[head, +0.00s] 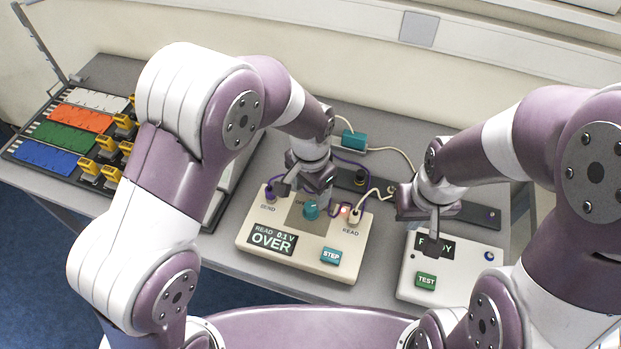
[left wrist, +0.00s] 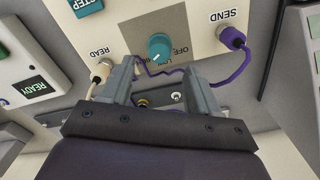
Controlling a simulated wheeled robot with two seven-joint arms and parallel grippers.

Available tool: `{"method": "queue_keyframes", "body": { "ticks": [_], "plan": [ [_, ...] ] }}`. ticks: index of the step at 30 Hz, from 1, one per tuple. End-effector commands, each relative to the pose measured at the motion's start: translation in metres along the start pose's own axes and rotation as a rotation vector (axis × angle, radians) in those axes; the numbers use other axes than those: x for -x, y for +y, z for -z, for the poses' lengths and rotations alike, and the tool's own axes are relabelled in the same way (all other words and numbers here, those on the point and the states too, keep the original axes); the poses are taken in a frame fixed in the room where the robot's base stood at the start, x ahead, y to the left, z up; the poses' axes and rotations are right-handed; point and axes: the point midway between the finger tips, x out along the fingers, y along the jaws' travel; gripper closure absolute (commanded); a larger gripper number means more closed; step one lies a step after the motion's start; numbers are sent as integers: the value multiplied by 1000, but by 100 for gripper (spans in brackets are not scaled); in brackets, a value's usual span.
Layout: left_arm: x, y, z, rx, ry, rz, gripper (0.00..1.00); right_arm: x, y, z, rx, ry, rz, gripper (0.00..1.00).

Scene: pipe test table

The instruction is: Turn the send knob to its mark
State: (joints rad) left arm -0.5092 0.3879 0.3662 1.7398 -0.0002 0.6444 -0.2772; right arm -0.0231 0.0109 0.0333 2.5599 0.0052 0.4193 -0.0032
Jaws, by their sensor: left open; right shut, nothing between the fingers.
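The send knob is a teal round knob (head: 311,210) on a cream test box (head: 305,262), between the jacks labelled SEND and READ. In the left wrist view the knob (left wrist: 160,47) shows a small light pointer at its lower left; lettering beside it reads OFF, and the rest is partly hidden. My left gripper (head: 304,191) is open just behind the knob. In the left wrist view its two fingers (left wrist: 161,82) are spread, with the knob beyond the tips and nothing between them. My right gripper (head: 435,245) is shut and empty over the white READY box.
The box's display (head: 271,239) reads READ 0.1 V OVER, with a teal STEP button (head: 331,256) nearby. A purple lead (left wrist: 232,38) and a cream lead (left wrist: 101,72) plug in close to my left fingers. The white box (head: 440,290) has a green TEST button (head: 426,280).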

Motion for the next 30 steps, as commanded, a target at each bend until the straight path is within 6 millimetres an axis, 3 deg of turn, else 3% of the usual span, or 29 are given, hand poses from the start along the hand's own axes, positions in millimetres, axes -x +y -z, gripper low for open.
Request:
{"method": "queue_keyframes", "body": {
  "ticks": [6,11,28,30],
  "plan": [
    [50,0,0,0,4,1,39,-11,0,-1,0,0,0,100],
    [67,0,0,0,1,0,39,-12,0,-1,0,0,0,100],
    [68,-2,4,36,27,7,39,-11,0,-1,0,0,0,100],
    [54,2,-11,97,35,8,39,-11,0,-1,0,0,0,100]
  ]
}}
